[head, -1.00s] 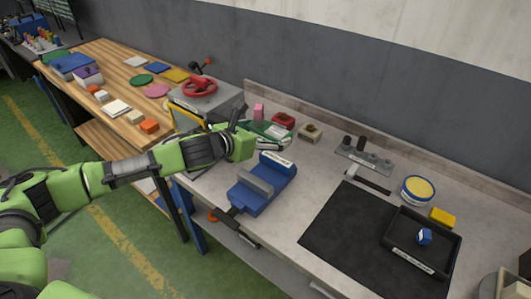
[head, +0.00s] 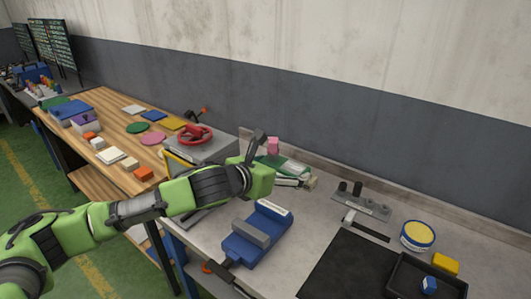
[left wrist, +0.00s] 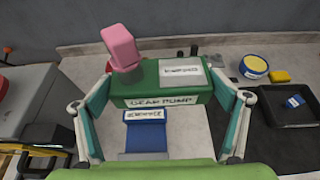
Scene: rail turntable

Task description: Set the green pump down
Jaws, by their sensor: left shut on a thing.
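The green pump (head: 287,166) is a green block with a light plate on top, partly hidden by my left gripper (head: 288,180) in the head view. In the left wrist view the pump (left wrist: 140,92) shows its "GEAR PUMP" label and a pink upright part (left wrist: 121,45) at its left end. My left gripper (left wrist: 162,100) is shut on it, one finger at each end. The pump appears held above the grey bench (head: 325,225), behind the blue vise (head: 258,235); the exact gap below it is hidden. My right gripper is not in view.
A grey box with a red handwheel (head: 195,136) stands left of the pump. A tan block (head: 310,182) is close on its right, then a grey holder (head: 358,203). A yellow-topped tin (head: 417,235), black mat (head: 345,268) and black tray (head: 400,275) lie further right.

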